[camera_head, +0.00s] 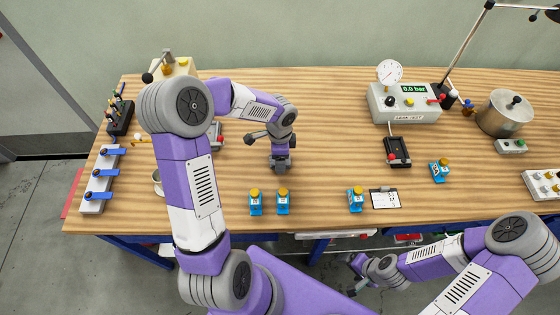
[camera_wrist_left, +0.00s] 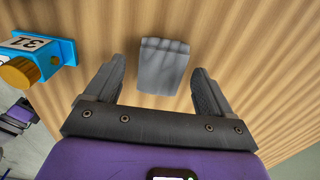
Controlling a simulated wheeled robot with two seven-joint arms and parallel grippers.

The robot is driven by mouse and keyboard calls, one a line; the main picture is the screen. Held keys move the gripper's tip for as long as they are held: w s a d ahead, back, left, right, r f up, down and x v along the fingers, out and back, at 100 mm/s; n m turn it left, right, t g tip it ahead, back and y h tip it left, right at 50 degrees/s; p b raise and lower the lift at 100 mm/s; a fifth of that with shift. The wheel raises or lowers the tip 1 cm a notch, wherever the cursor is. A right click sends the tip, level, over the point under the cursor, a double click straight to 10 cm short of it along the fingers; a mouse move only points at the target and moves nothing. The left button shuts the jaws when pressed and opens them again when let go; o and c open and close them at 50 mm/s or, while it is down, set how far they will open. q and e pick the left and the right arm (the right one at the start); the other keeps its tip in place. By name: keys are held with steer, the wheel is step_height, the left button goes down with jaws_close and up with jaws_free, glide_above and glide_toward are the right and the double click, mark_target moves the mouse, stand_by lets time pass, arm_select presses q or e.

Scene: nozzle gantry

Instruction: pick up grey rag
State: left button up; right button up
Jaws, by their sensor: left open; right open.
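The grey rag (camera_wrist_left: 163,66) lies on the wooden table in the left wrist view, a small folded cloth with a wavy edge. My left gripper (camera_wrist_left: 158,72) is open, with one finger on each side of the rag's near part and a gap to each. I cannot tell how high it is above the table. In the head view my left gripper (camera_head: 280,166) points down over the table and hides the rag. My right gripper (camera_head: 358,274) is open and empty, low in front of the table's front edge.
Blue blocks with yellow caps (camera_head: 256,202) stand near the front edge; one (camera_wrist_left: 38,52) shows left of the left gripper. A leak-test box (camera_head: 404,102), black fixture (camera_head: 396,152), clipboard (camera_head: 385,199) and steel pot (camera_head: 503,113) are on the right. A valve strip (camera_head: 100,180) is at left.

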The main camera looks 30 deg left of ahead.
arm_select(q)
steer(key=shift+f, duration=0.3)
steer(key=shift+c, duration=0.2)
steer(key=c, duration=1.1)
step_height(320, 180, up, 10)
steer(key=shift+r+p, duration=0.1)
steer(key=shift+p, duration=1.05)
